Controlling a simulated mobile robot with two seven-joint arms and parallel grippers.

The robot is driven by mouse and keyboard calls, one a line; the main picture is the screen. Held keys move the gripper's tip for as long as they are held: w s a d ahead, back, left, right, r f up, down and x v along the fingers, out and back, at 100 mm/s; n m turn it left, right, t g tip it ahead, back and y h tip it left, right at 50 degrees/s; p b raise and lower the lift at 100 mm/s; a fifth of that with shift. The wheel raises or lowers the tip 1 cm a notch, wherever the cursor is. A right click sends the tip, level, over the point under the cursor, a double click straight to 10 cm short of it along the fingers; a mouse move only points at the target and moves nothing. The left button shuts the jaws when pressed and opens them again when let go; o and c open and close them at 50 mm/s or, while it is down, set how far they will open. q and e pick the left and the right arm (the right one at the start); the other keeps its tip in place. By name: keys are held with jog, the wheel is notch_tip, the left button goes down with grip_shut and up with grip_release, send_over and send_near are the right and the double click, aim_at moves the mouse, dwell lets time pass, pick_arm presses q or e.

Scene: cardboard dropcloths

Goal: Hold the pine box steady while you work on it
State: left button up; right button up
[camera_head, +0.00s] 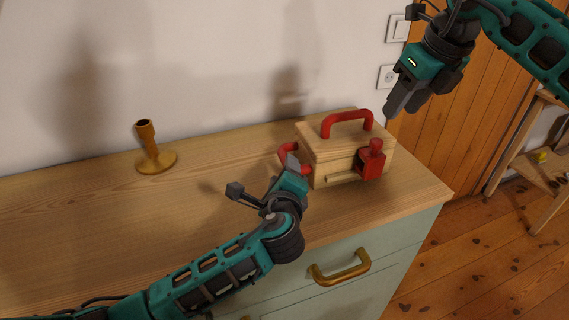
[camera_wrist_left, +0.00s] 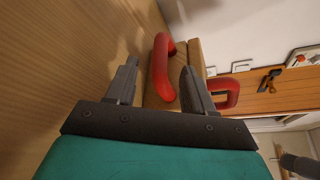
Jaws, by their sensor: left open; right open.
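The pine box (camera_head: 318,152) stands on the right part of the wooden counter. It has a red top handle (camera_head: 346,118), a red side handle (camera_head: 286,156) on its left and a red knob block (camera_head: 371,162) with a wooden dowel (camera_head: 341,178) on its front. My left gripper (camera_head: 292,163) is at the side handle. In the left wrist view, the open fingers of my left gripper (camera_wrist_left: 160,72) have the side handle (camera_wrist_left: 159,68) between them, with no clear grip. My right gripper (camera_head: 396,108) hangs above and right of the box, empty and open, apart from it.
A brown candlestick (camera_head: 152,152) stands on the counter (camera_head: 80,215) at the left. The middle of the counter is clear. The wall rises behind, with a socket (camera_head: 387,76) near my right gripper. A drawer with a brass handle (camera_head: 340,268) is below the front edge.

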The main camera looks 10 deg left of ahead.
pick_arm(q)
jog(key=x, duration=0.5)
jog(key=shift+w+a, duration=0.1)
jog(key=shift+w, duration=0.2)
jog(key=shift+f, duration=0.1)
grip_shut()
dwell(0.4)
